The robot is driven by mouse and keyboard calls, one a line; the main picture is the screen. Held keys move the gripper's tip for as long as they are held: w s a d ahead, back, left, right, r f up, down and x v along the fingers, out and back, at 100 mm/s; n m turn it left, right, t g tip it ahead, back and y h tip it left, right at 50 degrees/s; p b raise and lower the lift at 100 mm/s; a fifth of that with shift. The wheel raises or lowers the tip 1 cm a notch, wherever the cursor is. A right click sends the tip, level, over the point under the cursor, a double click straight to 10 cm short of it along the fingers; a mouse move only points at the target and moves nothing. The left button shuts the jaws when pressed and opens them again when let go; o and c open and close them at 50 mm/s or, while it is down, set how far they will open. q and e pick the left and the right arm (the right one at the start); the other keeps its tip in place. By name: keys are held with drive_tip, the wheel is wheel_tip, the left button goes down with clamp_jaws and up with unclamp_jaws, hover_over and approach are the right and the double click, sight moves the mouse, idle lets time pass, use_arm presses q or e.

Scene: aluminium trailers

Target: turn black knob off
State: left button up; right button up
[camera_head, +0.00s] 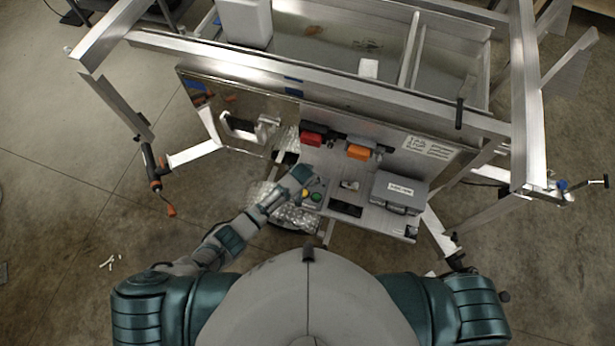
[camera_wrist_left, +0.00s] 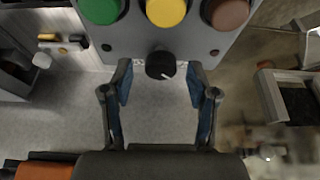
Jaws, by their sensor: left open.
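The black knob (camera_wrist_left: 161,65) sits at the edge of a grey control box (camera_wrist_left: 143,39) in the left wrist view, with a small pale mark at its lower right. My left gripper (camera_wrist_left: 160,78) is open, one finger on each side of the knob, with gaps between fingers and knob. In the head view my left gripper (camera_head: 303,176) is over the control box (camera_head: 314,187), and the knob cannot be made out there. My right gripper is not in view.
Green (camera_wrist_left: 100,8), yellow (camera_wrist_left: 166,10) and reddish-brown (camera_wrist_left: 225,13) buttons sit beside the knob. In the head view a grey case (camera_head: 398,191), a red part (camera_head: 311,138) and an orange part (camera_head: 358,152) are on the metal shelf. Aluminium trailer beams (camera_head: 330,85) stand behind.

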use_arm(q)
drive_tip(key=v, duration=1.1)
drive_tip(key=shift+a+r, duration=0.1)
drive_tip(key=shift+r, duration=0.05)
drive_tip(key=shift+s, duration=0.1)
